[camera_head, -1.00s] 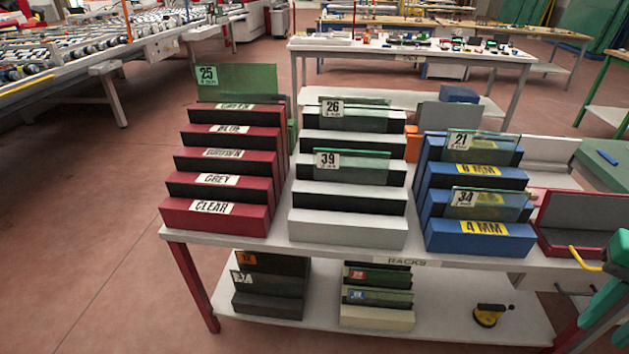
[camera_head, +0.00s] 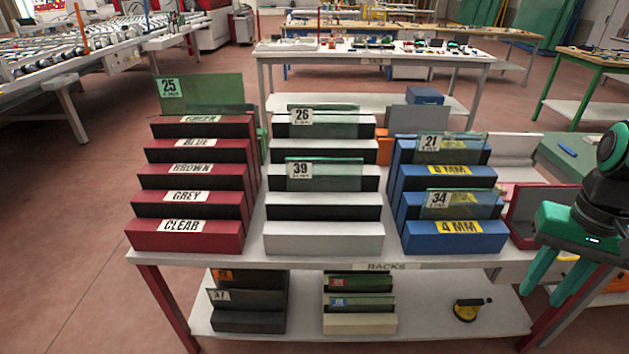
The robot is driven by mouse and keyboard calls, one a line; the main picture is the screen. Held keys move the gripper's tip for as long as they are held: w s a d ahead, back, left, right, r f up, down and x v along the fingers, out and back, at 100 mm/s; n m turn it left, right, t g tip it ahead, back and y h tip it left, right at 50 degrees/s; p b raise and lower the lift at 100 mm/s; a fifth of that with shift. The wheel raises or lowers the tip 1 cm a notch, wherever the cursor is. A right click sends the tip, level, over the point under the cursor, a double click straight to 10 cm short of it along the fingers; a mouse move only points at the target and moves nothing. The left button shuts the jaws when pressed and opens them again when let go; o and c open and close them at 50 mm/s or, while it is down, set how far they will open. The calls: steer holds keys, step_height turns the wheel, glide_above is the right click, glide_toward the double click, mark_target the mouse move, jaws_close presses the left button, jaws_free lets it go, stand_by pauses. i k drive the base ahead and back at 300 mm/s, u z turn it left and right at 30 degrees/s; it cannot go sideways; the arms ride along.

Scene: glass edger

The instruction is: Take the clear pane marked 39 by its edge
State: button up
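The clear pane marked 39 (camera_head: 335,176) stands upright in a slot of the white stepped rack (camera_head: 322,238), in the middle of the table. Its white label is at its upper left, and its lower part is hidden in the rack. My gripper (camera_head: 562,285) is at the right edge of the view, green, with its fingers pointing down. The fingers are apart with nothing between them. It is well to the right of pane 39 and not touching it.
Pane 26 (camera_head: 325,121) stands behind 39 in the white rack. The red rack (camera_head: 185,237) holds pane 25 (camera_head: 205,95). The blue rack (camera_head: 455,243) holds panes 21 (camera_head: 460,148) and 34 (camera_head: 462,204). A red-edged tray (camera_head: 522,213) lies near my gripper.

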mark_target(303, 174)
steer(key=i, duration=0.85)
steer(key=z, duration=0.1)
